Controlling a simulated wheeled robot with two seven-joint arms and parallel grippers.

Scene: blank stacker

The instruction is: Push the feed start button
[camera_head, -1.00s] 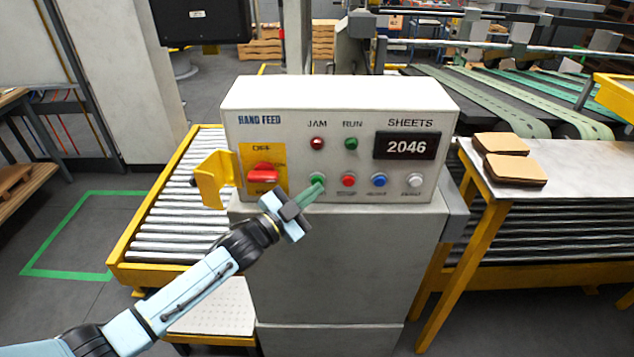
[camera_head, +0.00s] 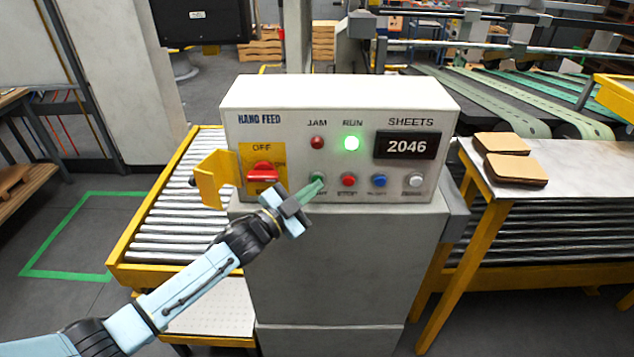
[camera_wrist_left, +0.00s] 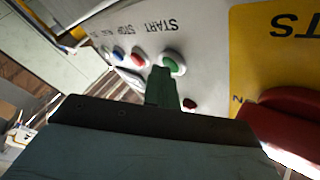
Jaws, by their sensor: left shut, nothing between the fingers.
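The feed start button is a green push button on the front of the hand-feed panel (camera_head: 340,98), first in the lower row. In the head view the fingertips mostly cover it; the wrist view shows the green button (camera_wrist_left: 174,63) beside the word START. My left gripper (camera_head: 310,191) is shut and empty, its green fingertips right at the button. The left fingers (camera_wrist_left: 163,88) also show in the wrist view, near the button's edge; I cannot tell whether they touch it. The RUN lamp (camera_head: 352,143) glows bright green. The right gripper is out of view.
The red rotary switch (camera_head: 263,172) on its yellow plate and a yellow bracket (camera_head: 212,178) are left of the fingers. Red (camera_head: 348,181), blue (camera_head: 379,181) and white (camera_head: 414,181) buttons are to the right. The JAM lamp (camera_head: 317,143) is dark red. The display (camera_head: 407,146) reads 2046.

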